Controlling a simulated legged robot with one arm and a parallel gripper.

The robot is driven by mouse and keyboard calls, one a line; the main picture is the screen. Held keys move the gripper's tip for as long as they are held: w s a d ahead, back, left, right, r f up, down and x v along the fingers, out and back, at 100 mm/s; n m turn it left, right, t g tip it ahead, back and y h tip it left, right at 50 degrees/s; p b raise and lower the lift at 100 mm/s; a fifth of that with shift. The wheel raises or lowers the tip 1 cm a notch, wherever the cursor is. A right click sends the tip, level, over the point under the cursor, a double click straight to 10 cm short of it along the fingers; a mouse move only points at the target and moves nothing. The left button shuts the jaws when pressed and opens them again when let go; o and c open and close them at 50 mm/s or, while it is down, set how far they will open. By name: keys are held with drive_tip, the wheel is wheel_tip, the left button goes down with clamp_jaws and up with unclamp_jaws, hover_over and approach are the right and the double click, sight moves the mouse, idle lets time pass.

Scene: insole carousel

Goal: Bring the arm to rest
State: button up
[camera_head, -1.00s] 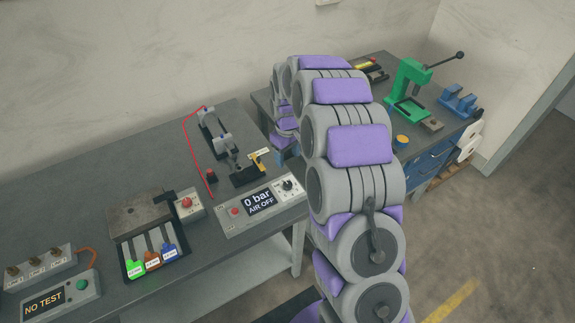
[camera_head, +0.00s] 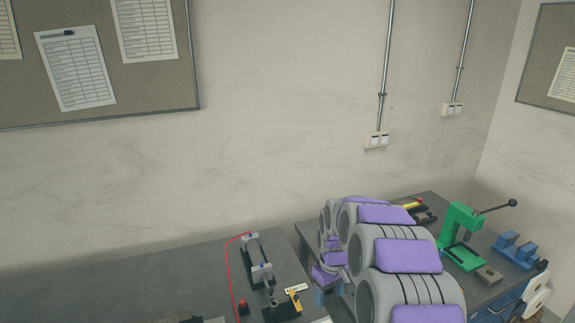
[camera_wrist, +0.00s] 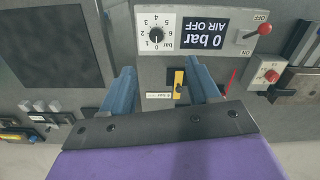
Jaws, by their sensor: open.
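My gripper (camera_wrist: 162,88) shows in the wrist view as two blue fingers set wide apart, open with nothing held between them. A yellow-handled toggle clamp (camera_wrist: 179,82) lies beyond the gap between the fingers, apart from them as far as I can tell. My purple and grey arm is raised in the lower right of the head view. Its end hangs by the gap between the two benches, and only a bit of blue gripper (camera_head: 320,296) shows there. The rest of the gripper is hidden.
The air panel (camera_wrist: 242,62) reads "0 bar AIR OFF". The clamp fixture (camera_head: 258,268) with a red hose stands on the left bench (camera_head: 130,285). A green press (camera_head: 459,235) and blue fixture (camera_head: 515,250) stand on the right bench. Wall conduits and a notice board hang behind.

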drive_tip(key=s+r+m+b, duration=0.2)
drive_tip(key=s+r+m, duration=0.1)
drive_tip(key=s, duration=1.7)
drive_tip(key=s+r+m+g+b, duration=0.1)
drive_tip(key=s+r, duration=0.3)
drive_tip(key=s, duration=1.7)
drive_tip(key=shift+d+m+g+b, duration=0.15)
drive_tip(key=shift+m+g+b, duration=0.15)
drive_tip(key=shift+m+b, duration=0.55)
